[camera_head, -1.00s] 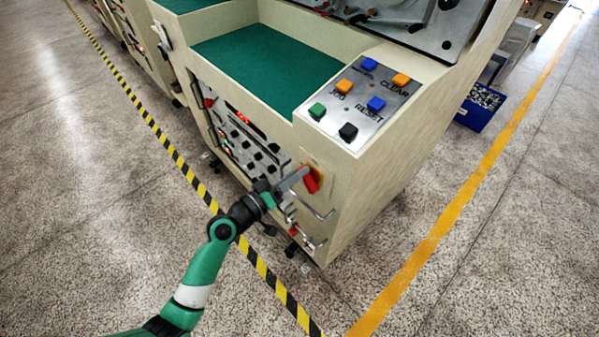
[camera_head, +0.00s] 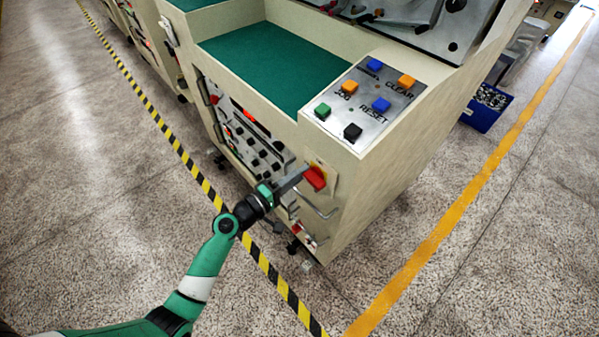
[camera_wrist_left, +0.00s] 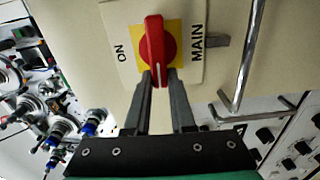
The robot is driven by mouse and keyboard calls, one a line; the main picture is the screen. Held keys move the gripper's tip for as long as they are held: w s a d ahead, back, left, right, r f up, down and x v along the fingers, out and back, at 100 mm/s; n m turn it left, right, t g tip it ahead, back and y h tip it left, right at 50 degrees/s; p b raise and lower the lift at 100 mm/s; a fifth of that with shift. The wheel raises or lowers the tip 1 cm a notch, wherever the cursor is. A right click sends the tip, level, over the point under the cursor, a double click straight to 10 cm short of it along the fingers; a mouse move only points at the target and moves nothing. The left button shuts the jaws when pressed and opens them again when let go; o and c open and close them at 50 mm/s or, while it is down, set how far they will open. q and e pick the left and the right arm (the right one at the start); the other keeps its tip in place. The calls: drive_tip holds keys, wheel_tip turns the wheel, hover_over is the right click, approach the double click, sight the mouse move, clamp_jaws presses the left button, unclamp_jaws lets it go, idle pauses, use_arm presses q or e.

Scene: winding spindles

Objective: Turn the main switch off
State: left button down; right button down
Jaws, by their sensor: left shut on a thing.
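The main switch is a red knob (camera_head: 316,179) on a yellow square, on a pale plate at the near corner of the cream machine. In the left wrist view the red knob (camera_wrist_left: 153,38) stands nearly upright in the picture, between the printed words ON at left and MAIN at right. My left gripper (camera_head: 304,174) reaches it from the lower left. Its two grey fingers (camera_wrist_left: 160,77) are shut on the knob's lower end, one on each side. My right gripper is not in view.
A bent metal handle (camera_wrist_left: 245,62) juts out close beside the switch plate. A button panel (camera_head: 366,105) lies on the machine top above. A blue bin (camera_head: 485,108) stands on the floor behind. The floor in front, with striped and yellow lines, is clear.

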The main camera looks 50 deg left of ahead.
use_arm(q)
drive_tip(key=shift+f+n, duration=0.1)
drive_tip(key=shift+n, duration=0.2)
drive_tip(key=c, duration=0.8)
unclamp_jaws()
drive_tip(key=shift+o, duration=0.2)
drive_tip(key=s+p, duration=0.1)
drive_tip(key=s, duration=1)
drive_tip(key=shift+s, duration=0.35)
